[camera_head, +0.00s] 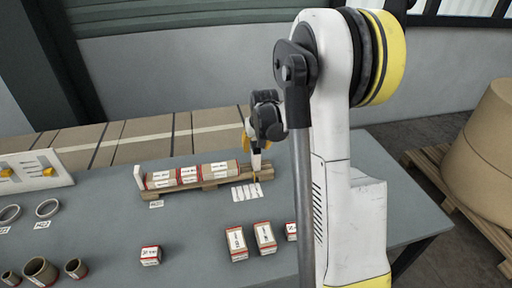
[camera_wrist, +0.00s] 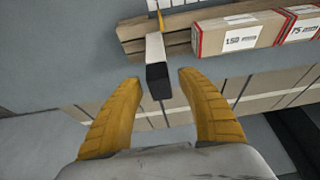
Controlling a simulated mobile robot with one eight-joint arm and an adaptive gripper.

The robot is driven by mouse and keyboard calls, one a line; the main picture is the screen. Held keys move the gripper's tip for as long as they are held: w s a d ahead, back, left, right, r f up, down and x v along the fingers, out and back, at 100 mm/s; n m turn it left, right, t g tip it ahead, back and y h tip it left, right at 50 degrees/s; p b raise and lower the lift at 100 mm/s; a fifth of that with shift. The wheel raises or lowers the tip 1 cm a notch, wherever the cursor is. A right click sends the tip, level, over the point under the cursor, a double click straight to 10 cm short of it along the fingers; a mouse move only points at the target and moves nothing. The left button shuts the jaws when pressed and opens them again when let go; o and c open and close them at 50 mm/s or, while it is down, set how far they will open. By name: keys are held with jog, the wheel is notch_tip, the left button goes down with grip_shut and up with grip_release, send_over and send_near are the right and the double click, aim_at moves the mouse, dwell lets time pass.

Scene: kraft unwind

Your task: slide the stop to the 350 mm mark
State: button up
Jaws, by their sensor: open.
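The stop (camera_head: 256,162) is a pale block with a dark end, near the right end of a wooden rail (camera_head: 208,191) on the grey table. A thin yellow pointer (camera_head: 254,178) is at its front, by a white scale card (camera_head: 246,192); its marks are too small to read. In the wrist view the stop (camera_wrist: 155,50) reaches toward my gripper (camera_wrist: 158,82). My yellow fingers are open, one on each side of its dark end, with gaps showing. In the head view my gripper (camera_head: 256,143) is just above and behind the stop, partly hidden by its own links.
Several labelled kraft boxes (camera_head: 188,174) lie on the rail left of the stop, against a white end plate (camera_head: 139,177). A panel with yellow parts (camera_head: 35,170) is at left.

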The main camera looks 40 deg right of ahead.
grip_shut()
jog(key=a, duration=0.1)
jog(key=w+a, duration=0.1)
jog(key=a, duration=0.1)
jog(key=w+a, duration=0.1)
jog(key=a, duration=0.1)
grip_release()
jog(key=shift+d, duration=0.2)
jog(key=shift+r, duration=0.1)
jog(key=v, duration=1.2)
jog(key=shift+s, duration=0.1)
